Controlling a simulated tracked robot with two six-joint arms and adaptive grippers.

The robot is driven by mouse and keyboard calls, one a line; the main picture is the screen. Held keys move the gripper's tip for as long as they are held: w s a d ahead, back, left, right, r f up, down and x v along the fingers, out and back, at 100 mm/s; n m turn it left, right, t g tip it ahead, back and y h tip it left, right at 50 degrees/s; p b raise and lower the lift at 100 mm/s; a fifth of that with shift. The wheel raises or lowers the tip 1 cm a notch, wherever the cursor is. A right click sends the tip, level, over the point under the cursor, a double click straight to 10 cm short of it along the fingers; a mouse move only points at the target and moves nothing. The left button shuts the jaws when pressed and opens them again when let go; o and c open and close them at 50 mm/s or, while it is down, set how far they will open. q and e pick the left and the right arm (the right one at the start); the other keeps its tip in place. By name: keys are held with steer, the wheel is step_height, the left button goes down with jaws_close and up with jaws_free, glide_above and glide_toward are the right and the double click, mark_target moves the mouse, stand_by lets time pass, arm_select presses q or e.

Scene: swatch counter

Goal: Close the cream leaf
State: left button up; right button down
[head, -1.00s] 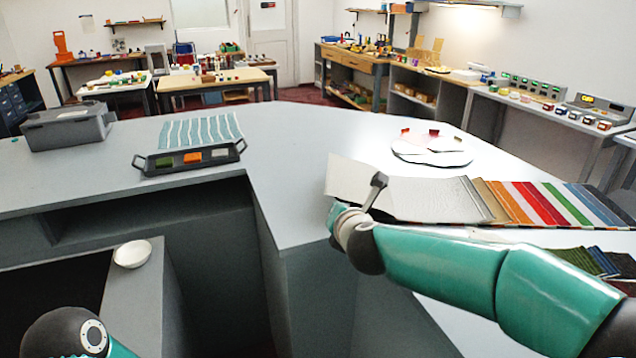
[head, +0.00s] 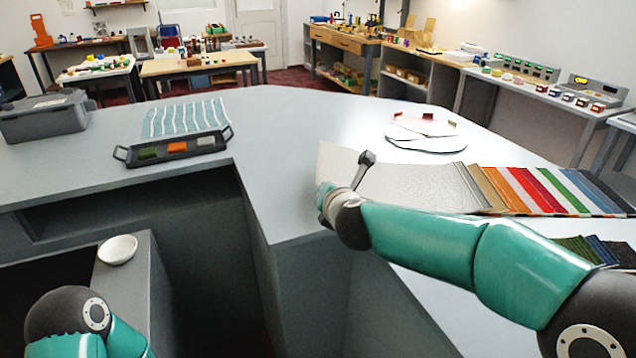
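The cream leaf (head: 425,187) is a wide, pale textured sheet lying opened out to the left of the fanned colour swatches on the counter. Its left end reaches near the counter's front corner. My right arm comes in from the right, in front of the leaf. One dark finger of my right gripper (head: 364,164) sticks up in front of the leaf's left part. The rest of the gripper is hidden behind the wrist, so contact with the leaf cannot be told. My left arm shows at the bottom left; its gripper is out of view.
Striped swatches (head: 550,190) lie right of the leaf, with darker samples (head: 590,250) nearer me. A round white board (head: 426,132) lies behind the leaf. A black tray (head: 177,150), a striped cloth (head: 186,117) and a grey box (head: 45,117) stand left. A white bowl (head: 118,249) sits lower.

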steer(key=p+x, duration=0.3)
steer(key=x, duration=0.5)
steer(key=shift+w+f, duration=0.1)
steer(key=shift+w, duration=0.15)
steer(key=shift+w+f, duration=0.25)
steer(key=shift+w, duration=0.1)
